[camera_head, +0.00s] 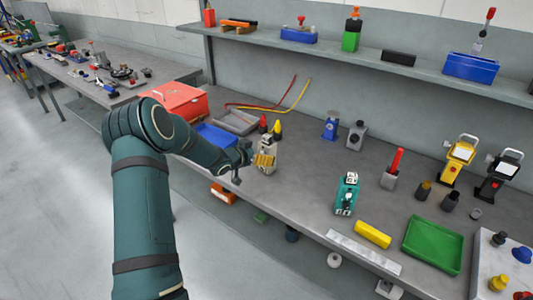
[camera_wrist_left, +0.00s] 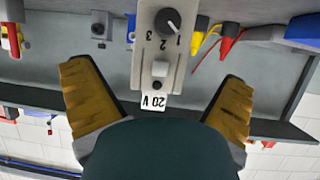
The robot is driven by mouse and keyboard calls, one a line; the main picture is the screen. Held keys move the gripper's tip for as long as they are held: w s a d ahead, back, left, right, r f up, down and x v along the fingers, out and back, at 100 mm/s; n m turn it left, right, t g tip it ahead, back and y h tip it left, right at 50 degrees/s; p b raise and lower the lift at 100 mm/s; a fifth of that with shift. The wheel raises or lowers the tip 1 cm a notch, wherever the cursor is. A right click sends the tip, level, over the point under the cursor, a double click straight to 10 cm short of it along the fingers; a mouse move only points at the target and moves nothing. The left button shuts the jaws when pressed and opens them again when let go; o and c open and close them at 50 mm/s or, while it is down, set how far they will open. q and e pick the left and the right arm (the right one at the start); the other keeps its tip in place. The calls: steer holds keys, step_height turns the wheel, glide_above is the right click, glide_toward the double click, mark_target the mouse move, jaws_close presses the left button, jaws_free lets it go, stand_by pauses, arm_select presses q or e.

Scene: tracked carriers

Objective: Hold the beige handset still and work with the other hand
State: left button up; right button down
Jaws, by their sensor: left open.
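The beige handset (camera_head: 267,145) stands upright on the grey workbench, left of the middle of the head view. In the left wrist view the handset (camera_wrist_left: 157,45) appears upside down, with a dark knob, a light button and a small white "20 V" label. My left gripper (camera_head: 262,161) is at the handset, one yellow finger showing in front of it. In the left wrist view my left gripper (camera_wrist_left: 154,78) is open, its fingers apart on either side of the handset with gaps. My right gripper is not in view.
A teal handset (camera_head: 346,194) lies or stands to the right, near a yellow block (camera_head: 373,234) and a green tray (camera_head: 433,244). Red and yellow cone-tipped items (camera_head: 277,130) stand close behind the beige handset. A blue tray (camera_head: 217,138) and red box (camera_head: 178,101) are left. Bench between the handsets is clear.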

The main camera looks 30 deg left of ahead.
arm_select(q)
steer(key=shift+x, duration=2.55)
steer(key=shift+c, duration=0.3)
steer(key=c, duration=1.3)
